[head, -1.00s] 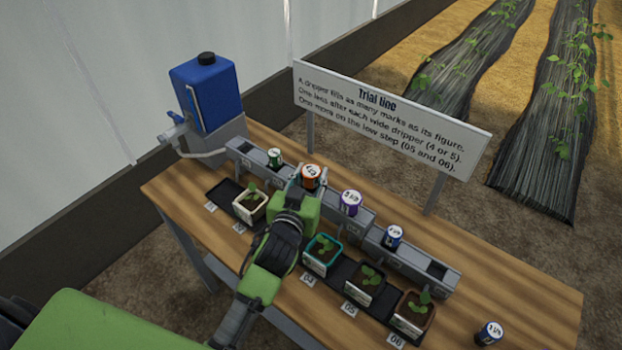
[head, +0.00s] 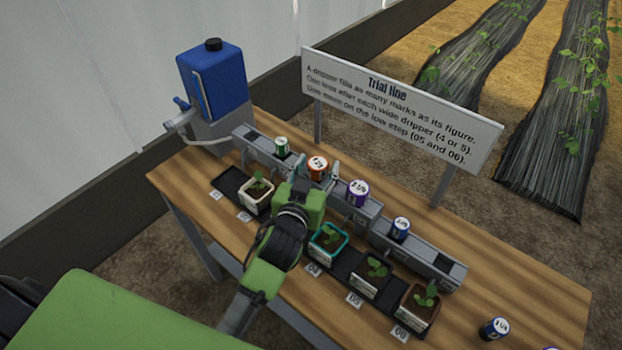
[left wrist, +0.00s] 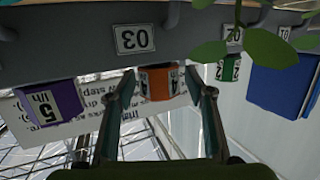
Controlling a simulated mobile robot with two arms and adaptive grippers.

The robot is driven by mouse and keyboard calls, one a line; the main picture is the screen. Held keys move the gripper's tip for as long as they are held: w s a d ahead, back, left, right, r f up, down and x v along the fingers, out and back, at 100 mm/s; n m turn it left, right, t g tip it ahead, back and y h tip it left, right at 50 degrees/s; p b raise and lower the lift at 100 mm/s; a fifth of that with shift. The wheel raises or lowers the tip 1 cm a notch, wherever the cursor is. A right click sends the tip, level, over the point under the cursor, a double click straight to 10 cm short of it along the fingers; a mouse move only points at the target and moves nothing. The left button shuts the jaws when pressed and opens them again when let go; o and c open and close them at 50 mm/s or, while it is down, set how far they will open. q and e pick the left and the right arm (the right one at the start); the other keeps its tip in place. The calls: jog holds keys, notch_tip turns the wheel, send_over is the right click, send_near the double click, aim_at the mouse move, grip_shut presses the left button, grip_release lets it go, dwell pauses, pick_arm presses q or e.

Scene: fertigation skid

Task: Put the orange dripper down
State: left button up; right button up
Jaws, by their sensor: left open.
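The orange dripper (head: 318,168) sits upright in the grey rail (head: 336,198), between the green dripper (head: 281,147) and the purple dripper (head: 358,192). In the left wrist view, which is upside down, the orange dripper (left wrist: 156,84) is at the place labelled 03 (left wrist: 136,39). My left gripper (head: 315,170) is open, one finger on each side of the orange dripper. In the left wrist view a gap shows between each finger and the dripper. The dripper's lower end is hidden in the rail. My right gripper is not in view.
Potted plants stand in front of the rail. A blue tank (head: 210,82) and a sign (head: 400,110) stand behind.

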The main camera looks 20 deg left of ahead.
pick_arm(q)
jog(key=s+r+b, duration=0.1)
jog(key=s+r, duration=0.1)
jog(key=s, duration=0.9)
jog(key=shift+s+d+r, duration=0.15)
jog(key=shift+d, duration=0.1)
